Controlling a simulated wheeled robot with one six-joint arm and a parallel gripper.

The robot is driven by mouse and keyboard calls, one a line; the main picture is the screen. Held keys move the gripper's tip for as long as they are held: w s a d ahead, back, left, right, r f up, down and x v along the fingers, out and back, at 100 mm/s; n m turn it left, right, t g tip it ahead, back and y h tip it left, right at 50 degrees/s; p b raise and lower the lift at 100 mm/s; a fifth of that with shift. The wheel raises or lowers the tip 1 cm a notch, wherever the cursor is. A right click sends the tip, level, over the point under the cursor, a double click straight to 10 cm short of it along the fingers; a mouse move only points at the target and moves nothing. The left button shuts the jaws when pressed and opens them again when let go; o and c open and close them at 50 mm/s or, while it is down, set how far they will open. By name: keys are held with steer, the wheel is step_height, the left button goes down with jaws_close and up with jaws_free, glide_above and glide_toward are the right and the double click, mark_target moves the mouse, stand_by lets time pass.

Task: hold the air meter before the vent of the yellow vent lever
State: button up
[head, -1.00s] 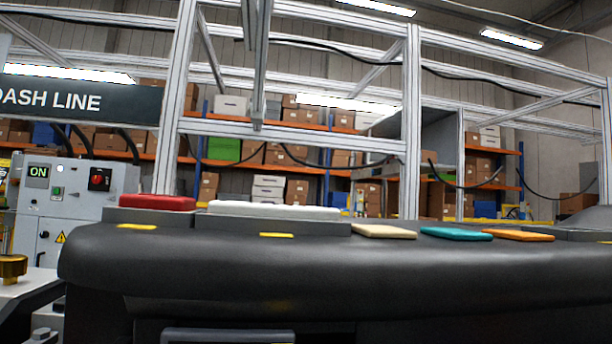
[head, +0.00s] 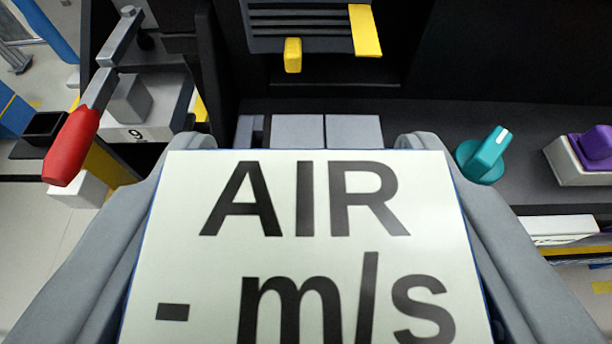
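The air meter (head: 305,250) fills the lower middle of the head view, with a pale face reading "AIR" and "- m/s" and no number. My gripper (head: 307,145) is shut on it, one grey finger along each side. A dark slatted vent (head: 300,18) is at the top middle, cut off by the picture edge. A yellow lever (head: 292,55) hangs at its lower edge, and a yellow strip (head: 365,30) is at its right. The meter's far end, with grey blocks, points toward the vent; a dark gap shows between them.
A teal knob (head: 484,155) and a purple button (head: 594,147) are on the dark panel at the right. A dark recess lies below the vent.

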steer(key=shift+s+f+x, duration=0.1)
steer(key=shift+f+x, duration=0.1)
steer(key=shift+x, duration=1.05)
steer(key=shift+s+f+x, duration=0.1)
steer(key=shift+f+x, duration=0.15)
steer(key=shift+x, duration=0.95)
steer(key=shift+s+f+x, duration=0.1)
steer(key=shift+f+x, duration=0.1)
steer(key=shift+x, duration=1.05)
steer(key=shift+r+x, duration=0.15)
steer(key=shift+x, duration=0.85)
steer(key=shift+r+x, duration=0.1)
steer(key=shift+x, duration=0.85)
steer(key=v, duration=0.8)
steer(key=shift+s, duration=0.25)
